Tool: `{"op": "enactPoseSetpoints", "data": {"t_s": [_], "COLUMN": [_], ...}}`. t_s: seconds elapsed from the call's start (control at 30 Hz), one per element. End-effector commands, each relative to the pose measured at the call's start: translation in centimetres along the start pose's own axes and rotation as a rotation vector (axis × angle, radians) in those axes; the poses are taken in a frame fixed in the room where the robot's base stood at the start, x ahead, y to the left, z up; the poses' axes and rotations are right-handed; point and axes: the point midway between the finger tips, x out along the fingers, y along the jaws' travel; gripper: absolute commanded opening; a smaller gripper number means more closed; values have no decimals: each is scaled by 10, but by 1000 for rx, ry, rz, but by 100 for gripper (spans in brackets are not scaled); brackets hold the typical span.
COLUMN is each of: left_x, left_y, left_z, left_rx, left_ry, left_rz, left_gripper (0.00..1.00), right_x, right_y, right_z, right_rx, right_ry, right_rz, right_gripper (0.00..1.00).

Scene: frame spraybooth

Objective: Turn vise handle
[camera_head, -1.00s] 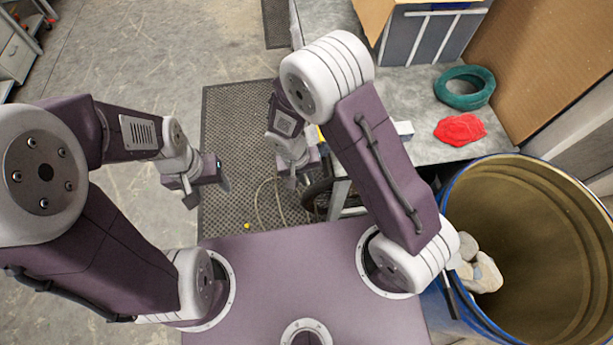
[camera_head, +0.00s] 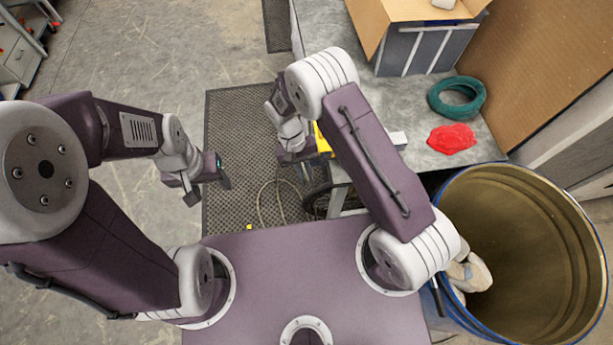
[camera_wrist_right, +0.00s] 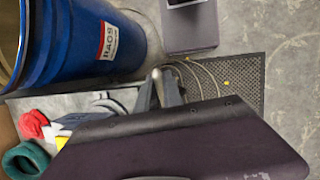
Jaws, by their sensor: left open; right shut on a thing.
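The vise is mostly hidden behind my right arm in the head view. A yellow part (camera_head: 322,140) shows beside my right gripper, and a pale block (camera_head: 397,139) shows on the other side of the arm. My right gripper (camera_head: 304,172) is over the bench's near left corner. In the right wrist view its fingers (camera_wrist_right: 160,92) are shut on a grey handle with a rounded end (camera_wrist_right: 156,74). The rest of the handle is hidden. My left gripper (camera_head: 208,190) is open and empty over the floor mat, away from the vise.
The grey bench (camera_head: 420,104) carries a teal ring (camera_head: 436,101), a red cloth (camera_head: 452,139) and a box (camera_head: 425,52). A blue drum (camera_head: 590,240) with pale rags (camera_head: 470,272) stands at right. A dark mat (camera_head: 235,110) and a hose (camera_head: 263,205) lie on the floor.

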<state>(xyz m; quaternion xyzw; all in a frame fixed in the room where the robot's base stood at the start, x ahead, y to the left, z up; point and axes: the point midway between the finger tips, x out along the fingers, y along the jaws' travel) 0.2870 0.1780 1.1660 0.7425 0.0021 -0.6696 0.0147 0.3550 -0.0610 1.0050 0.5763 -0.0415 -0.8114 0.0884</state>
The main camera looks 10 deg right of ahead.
Motion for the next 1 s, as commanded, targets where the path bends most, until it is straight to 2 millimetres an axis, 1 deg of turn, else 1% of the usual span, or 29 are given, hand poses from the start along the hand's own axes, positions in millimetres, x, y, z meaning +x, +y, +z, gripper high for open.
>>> {"op": "enactPoseSetpoints", "data": {"t_s": [0.1, 0.4, 0.67, 1.0], "left_x": [6, 22, 26, 26], "left_y": [0, 0, 0, 0], "left_z": [1, 2, 3, 3], "left_rx": [0, 0, 0, 0], "left_ry": [-1, -1, 0, 0], "left_rz": [0, 0, 0, 0], "left_gripper": [59, 59, 59, 59], "right_x": [-8, -24, -32, -33], "right_y": [1, 5, 6, 6], "right_z": [-6, -11, -12, -12], "right_rx": [-14, -44, -53, -54], "right_ry": [-73, -222, -272, -278], "right_rz": [-5, -10, -10, -9], "right_gripper": [0, 0, 0, 0]}}
